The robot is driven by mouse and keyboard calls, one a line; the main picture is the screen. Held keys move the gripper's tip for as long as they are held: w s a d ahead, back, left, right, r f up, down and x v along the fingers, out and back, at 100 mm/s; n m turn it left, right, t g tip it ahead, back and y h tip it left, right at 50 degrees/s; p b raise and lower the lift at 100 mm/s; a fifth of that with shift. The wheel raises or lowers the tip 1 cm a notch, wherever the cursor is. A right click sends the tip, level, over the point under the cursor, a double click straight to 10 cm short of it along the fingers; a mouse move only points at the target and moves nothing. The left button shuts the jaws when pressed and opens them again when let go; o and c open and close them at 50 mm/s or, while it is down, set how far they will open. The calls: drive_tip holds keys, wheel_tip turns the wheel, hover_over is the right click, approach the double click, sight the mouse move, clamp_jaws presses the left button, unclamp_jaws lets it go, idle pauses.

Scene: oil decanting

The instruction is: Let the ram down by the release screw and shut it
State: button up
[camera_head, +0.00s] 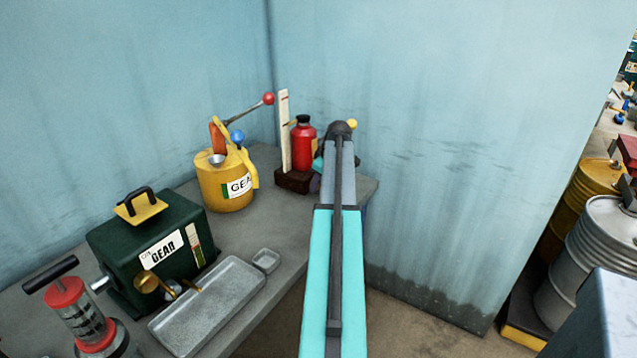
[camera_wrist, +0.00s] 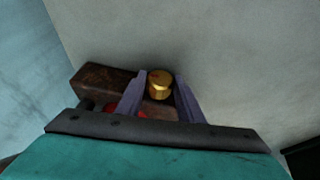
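The red jack (camera_head: 303,146) with a black top stands on a dark brown block (camera_head: 292,181) in the corner, in front of an upright white scale strip (camera_head: 285,130). How far its ram is out cannot be told. In the wrist view, a round brass release screw knob (camera_wrist: 160,86) with a red mark shows beside the brown block (camera_wrist: 96,82). My gripper (camera_wrist: 162,76) is open, with one finger on each side of the knob; narrow gaps seem to show. In the head view, my arm hides the knob and most of the gripper.
A yellow oil can (camera_head: 223,184) stands left of the jack. A lever with a red ball (camera_head: 268,98) rises above it. A green gear box (camera_head: 150,245), a grey tray (camera_head: 207,308) and a small dish (camera_head: 265,260) are nearer on the bench. Blue walls close the corner.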

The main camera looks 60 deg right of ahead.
drive_tip(key=shift+d+r+y+p, duration=0.1)
drive_tip(key=shift+d+y+p, duration=0.1)
drive_tip(key=shift+y+p, duration=0.5)
drive_tip(key=shift+p, duration=0.05)
drive_tip(key=o, duration=1.1)
drive_tip(key=shift+s, duration=0.1)
drive_tip(key=b+v, duration=0.1)
drive_tip(key=v, duration=1.2)
drive_tip(key=shift+r+b, duration=0.3)
drive_tip(key=shift+b, duration=0.1)
drive_tip(key=shift+s, duration=0.1)
